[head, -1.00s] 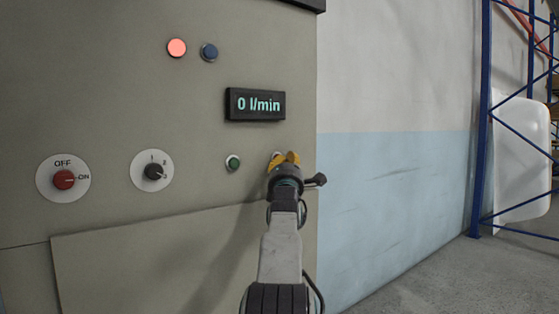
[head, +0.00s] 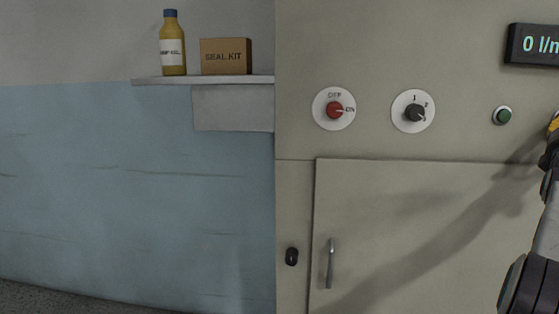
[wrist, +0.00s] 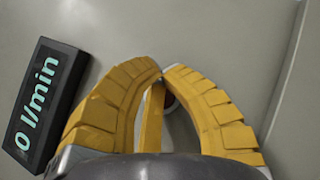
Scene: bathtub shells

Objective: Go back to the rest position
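My gripper (wrist: 160,72) has yellow segmented fingers, and their tips come together in the wrist view with nothing seen held between them. A grey panel face lies behind it. Part of a small round fitting (wrist: 170,102) shows between the fingers, mostly hidden; I cannot tell if they touch it. In the head view only a sliver of my gripper (head: 555,123) shows at the right edge, in front of the control cabinet (head: 450,40). My arm runs down that edge.
The cabinet carries a red OFF/ON knob (head: 335,110) pointing to ON, a black selector (head: 414,112), a green button (head: 502,116) and a display (wrist: 45,105) reading 0 l/min. A shelf (head: 200,80) at left holds a yellow bottle (head: 173,45) and a SEAL KIT box (head: 226,57).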

